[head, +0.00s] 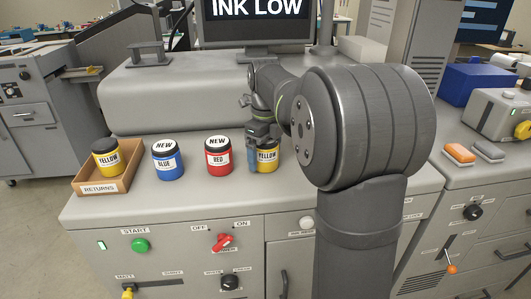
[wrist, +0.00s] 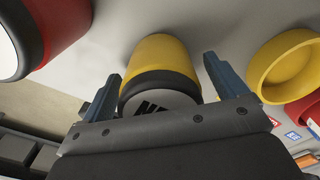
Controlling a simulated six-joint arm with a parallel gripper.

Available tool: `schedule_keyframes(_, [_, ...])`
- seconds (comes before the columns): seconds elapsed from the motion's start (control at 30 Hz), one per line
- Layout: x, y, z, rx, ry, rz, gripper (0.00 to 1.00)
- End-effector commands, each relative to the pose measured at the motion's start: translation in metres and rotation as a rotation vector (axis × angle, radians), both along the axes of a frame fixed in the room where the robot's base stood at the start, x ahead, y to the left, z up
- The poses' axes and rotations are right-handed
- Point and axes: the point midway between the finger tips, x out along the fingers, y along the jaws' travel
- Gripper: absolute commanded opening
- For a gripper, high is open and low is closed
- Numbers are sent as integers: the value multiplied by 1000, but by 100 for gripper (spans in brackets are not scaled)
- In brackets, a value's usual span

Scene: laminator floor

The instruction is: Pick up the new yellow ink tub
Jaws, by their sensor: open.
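The new yellow ink tub (head: 268,160) stands on the grey machine top, right of the red tub, with its label partly hidden by my gripper (head: 265,152). In the wrist view the yellow tub (wrist: 160,54) shows its yellow body and black rim, with a white top with dark lettering partly covered by the gripper body. My gripper (wrist: 162,66) is open, with one blue finger on each side of the tub. A gap shows between each finger and the tub.
A new red tub (head: 218,153) stands close on the left, and also shows in the wrist view (wrist: 64,22). A new blue tub (head: 168,161) stands further left. A screen (head: 258,24) reading INK LOW stands behind. A yellow open round piece (wrist: 270,75) is right in the wrist view.

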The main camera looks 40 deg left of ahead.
Motion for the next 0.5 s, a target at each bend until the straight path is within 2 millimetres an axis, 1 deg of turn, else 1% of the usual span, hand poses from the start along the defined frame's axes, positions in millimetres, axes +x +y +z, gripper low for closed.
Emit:
schedule_keyframes(0.17, [0,0,0,0,0,0,90])
schedule_keyframes(0.27, [0,0,0,0,0,0,72])
schedule_keyframes(0.4, [0,0,0,0,0,0,45])
schedule_keyframes(0.47, [0,0,0,0,0,0,33])
schedule_keyframes(0.5, [0,0,1,1,-1,0,32])
